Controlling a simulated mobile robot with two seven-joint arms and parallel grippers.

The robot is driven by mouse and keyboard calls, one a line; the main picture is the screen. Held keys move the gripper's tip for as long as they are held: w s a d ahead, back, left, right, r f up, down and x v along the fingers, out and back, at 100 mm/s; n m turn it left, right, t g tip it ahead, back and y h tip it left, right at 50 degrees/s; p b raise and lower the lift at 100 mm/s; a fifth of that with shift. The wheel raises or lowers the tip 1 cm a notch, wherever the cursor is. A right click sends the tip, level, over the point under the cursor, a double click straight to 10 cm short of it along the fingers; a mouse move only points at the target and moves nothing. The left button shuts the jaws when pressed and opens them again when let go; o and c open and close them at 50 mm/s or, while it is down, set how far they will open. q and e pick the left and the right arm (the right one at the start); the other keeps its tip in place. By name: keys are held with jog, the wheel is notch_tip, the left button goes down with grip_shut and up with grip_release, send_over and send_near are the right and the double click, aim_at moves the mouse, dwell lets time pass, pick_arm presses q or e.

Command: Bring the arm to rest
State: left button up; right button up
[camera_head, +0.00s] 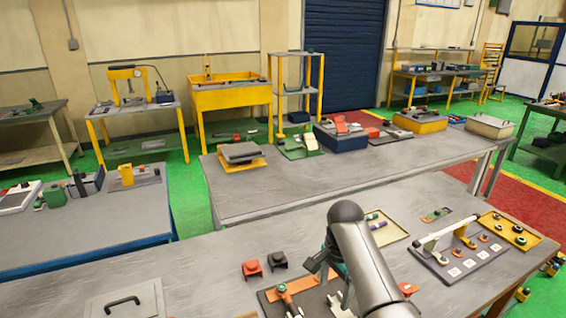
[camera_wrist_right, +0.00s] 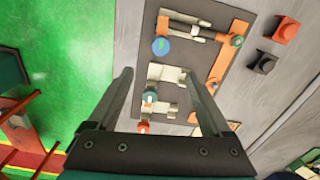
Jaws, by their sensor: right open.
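My right arm (camera_head: 358,255) reaches in from the lower edge of the head view, over the front table. My right gripper (camera_wrist_right: 159,74) is open with nothing between its two fingers in the right wrist view. In the head view the gripper (camera_head: 322,264) is small and partly hidden by the arm. It hangs above a dark fixture board (camera_head: 272,306) with orange brackets and small round parts. The board (camera_wrist_right: 208,72) also lies beyond the fingers in the wrist view. Whether the fingers touch anything on it is hard to tell. My left gripper is not in view.
A red block (camera_head: 251,269) and a black block (camera_head: 278,260) stand beside the board. A second board with a white bar (camera_head: 443,234) and a yellow tray (camera_head: 545,243) lie at right. A grey plate with a handle (camera_head: 122,302) lies at left. Bare tabletop (camera_head: 205,262) lies between.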

jog(key=s+d+f+n+t, duration=0.1)
jog(key=s+f+n, duration=0.3)
jog(key=s, duration=0.6)
jog(key=s+d+f+n+t, duration=0.1)
jog(key=s+n, duration=0.5)
jog(key=s, duration=0.4)
jog(key=s+r+n+t, duration=0.1)
jog(key=s+r+n, duration=0.4)
jog(key=s, duration=0.4)
notch_tip(320, 180, down, 35)
jog(key=s+g+b, duration=0.1)
jog(key=s+b, duration=0.1)
jog(key=b, duration=1.1)
jog(key=s+f+b, duration=0.3)
jog(key=s+f, duration=0.2)
jog(key=f, duration=0.3)
jog(key=s+d+f+b, duration=0.1)
jog(key=s+f+b, duration=0.3)
jog(key=f, duration=0.4)
jog(key=s+d+f+g+b, duration=0.1)
jog(key=s+f+b, duration=0.2)
jog(key=s+f, duration=0.3)
notch_tip(320, 180, down, 3)
jog(key=shift+r+b, duration=0.1)
jog(key=shift+b, duration=0.2)
